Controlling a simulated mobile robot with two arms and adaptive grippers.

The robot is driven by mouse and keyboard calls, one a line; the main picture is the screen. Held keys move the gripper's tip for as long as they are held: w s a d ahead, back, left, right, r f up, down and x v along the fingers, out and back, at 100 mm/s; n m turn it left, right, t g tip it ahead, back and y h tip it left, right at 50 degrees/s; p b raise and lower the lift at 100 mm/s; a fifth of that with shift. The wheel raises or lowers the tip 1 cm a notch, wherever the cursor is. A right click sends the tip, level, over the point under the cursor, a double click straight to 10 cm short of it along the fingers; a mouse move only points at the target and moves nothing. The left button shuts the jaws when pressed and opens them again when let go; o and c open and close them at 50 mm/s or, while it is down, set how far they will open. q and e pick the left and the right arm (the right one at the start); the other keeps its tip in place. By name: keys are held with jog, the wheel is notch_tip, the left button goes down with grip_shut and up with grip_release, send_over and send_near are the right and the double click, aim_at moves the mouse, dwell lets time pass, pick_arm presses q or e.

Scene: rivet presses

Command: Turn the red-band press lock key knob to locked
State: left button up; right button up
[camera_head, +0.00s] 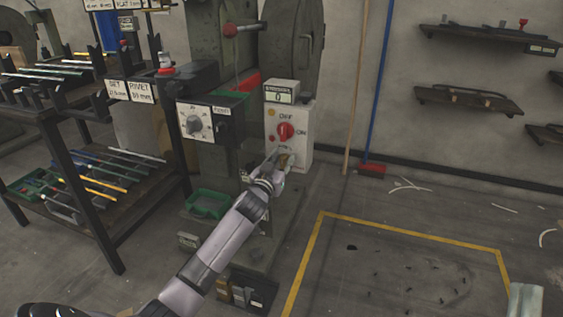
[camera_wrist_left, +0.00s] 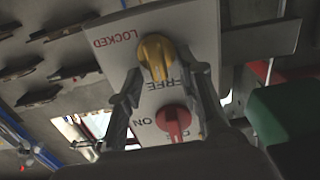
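The press with the red band (camera_head: 248,82) stands at centre in the head view. Its white control box (camera_head: 303,130) carries a red OFF/ON knob (camera_head: 285,131). Below that is the yellow lock key knob (camera_head: 283,160), partly hidden by my left gripper (camera_head: 277,165). The red knob (camera_wrist_left: 173,120) lies between the fingers, nearer the palm. My right gripper is out of view.
A dark rack (camera_head: 105,200) with coloured rods stands farther left. A blue-handled broom (camera_head: 377,90) leans on the wall to the right. Floor inside the yellow line (camera_head: 410,233) is mostly clear.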

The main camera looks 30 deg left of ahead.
pick_arm(q)
jog(key=shift+c, duration=0.2)
grip_shut()
dwell(0.4)
